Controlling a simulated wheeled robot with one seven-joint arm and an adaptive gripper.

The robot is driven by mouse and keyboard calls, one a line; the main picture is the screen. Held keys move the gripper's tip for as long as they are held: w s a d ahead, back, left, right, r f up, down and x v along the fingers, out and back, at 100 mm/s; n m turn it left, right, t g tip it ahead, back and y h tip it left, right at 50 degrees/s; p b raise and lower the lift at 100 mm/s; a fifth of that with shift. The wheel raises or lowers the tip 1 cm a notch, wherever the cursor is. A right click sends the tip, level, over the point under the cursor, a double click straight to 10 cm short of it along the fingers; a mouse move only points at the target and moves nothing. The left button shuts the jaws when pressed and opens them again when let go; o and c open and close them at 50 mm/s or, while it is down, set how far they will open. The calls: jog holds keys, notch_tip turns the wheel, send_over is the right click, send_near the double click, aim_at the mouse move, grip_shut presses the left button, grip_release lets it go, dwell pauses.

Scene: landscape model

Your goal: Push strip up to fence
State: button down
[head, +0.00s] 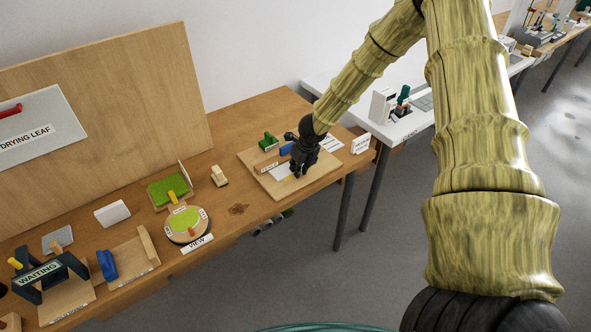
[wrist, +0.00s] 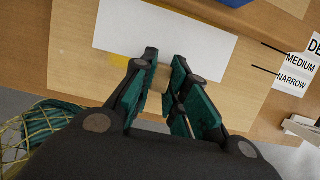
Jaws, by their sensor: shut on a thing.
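My gripper (head: 298,172) is over the wooden board (head: 262,186) on the bench. In the wrist view its green-padded fingers (wrist: 163,75) are closed about a small tan piece (wrist: 159,80), mostly hidden between them. The white strip (wrist: 165,35) lies flat on the board just beyond the fingertips; part of it shows in the head view (head: 280,172). A blue block (head: 287,149) stands behind the strip. I cannot tell for certain which part is the fence, or whether the strip touches it.
Labels reading MEDIUM (wrist: 300,62) and NARROW (wrist: 292,82) sit at the board's right. A green block (head: 268,141) stands at the back of the board. A small wooden item (head: 219,177) and the round VIEW stand (head: 187,223) are to the left. The bench's front edge is close.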

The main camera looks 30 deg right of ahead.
jog(key=shift+w, duration=0.25)
jog(key=c, duration=1.3)
grip_release()
jog(key=shift+c, duration=0.2)
jog(key=p+v, duration=0.4)
jog(key=v, duration=0.3)
jog(key=shift+p, duration=0.4)
